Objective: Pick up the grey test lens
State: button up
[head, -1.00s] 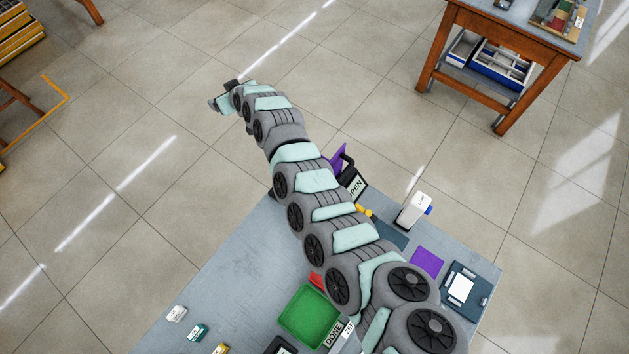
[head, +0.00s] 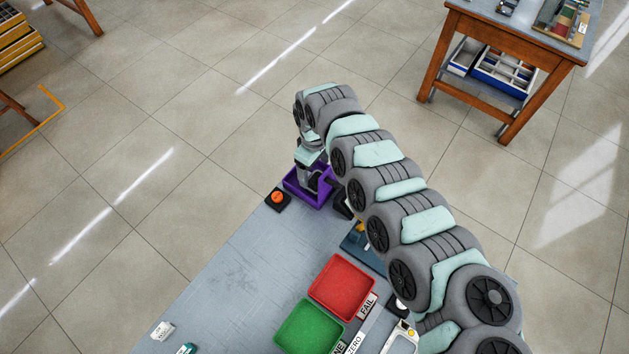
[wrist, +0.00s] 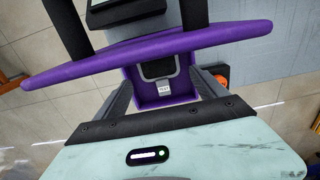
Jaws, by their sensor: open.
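The grey test lens (wrist: 160,68) shows in the wrist view as a dark pane with a pale grey rim and a small labelled tab. It is at the purple tray (wrist: 148,100); whether it stands or lies there I cannot tell. My gripper (wrist: 160,82) is open, its two dark fingers on either side of the tab, with no contact visible. In the head view my gripper (head: 312,178) is over the purple tray (head: 298,196) at the table's far corner, and the lens is hidden there. A purple bar on black posts (wrist: 100,62) crosses the wrist view above the lens.
An orange button on a black base (head: 278,198) is left of the tray. Red (head: 342,286) and green (head: 308,328) trays sit nearer on the grey table (head: 235,285). The table's left part is mostly clear.

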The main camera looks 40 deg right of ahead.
aim_at(315, 180)
notch_tip(315, 180, down, 5)
jog(key=shift+f+b, duration=0.15)
jog(key=shift+b, duration=0.4)
jog(key=shift+d, duration=0.1)
jog(key=shift+c, duration=0.3)
jog(key=c, duration=1.1)
